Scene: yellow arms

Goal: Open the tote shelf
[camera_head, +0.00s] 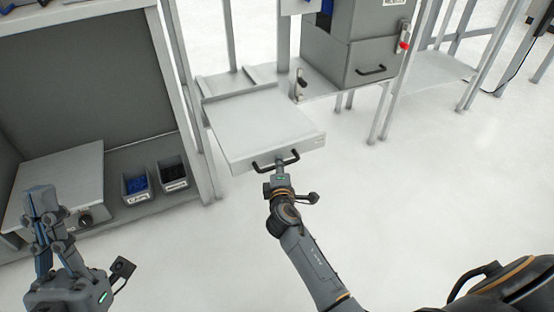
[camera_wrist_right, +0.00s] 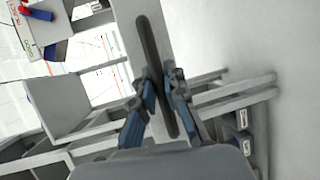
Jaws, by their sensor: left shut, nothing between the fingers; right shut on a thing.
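The tote shelf (camera_head: 258,122) is a flat light-grey pull-out tray in the middle of the head view, extending out from the frame behind it. A black bar handle (camera_head: 292,156) is on its front face; it also shows as a dark bar in the right wrist view (camera_wrist_right: 150,45). My right gripper (camera_head: 279,165) is shut on the handle; its blue-grey fingers close around the bar in the right wrist view (camera_wrist_right: 162,88). My left gripper (camera_head: 40,192) is at the lower left, fingers up, shut and empty, away from the shelf. The shelf's rear end meets the frame.
A grey workstation on the left holds a flat box (camera_head: 60,180) with a knob and two small bins (camera_head: 136,189) (camera_head: 174,174). A grey cabinet (camera_head: 352,50) with a red-knobbed switch stands behind right. The white floor (camera_head: 430,200) in front and right is clear.

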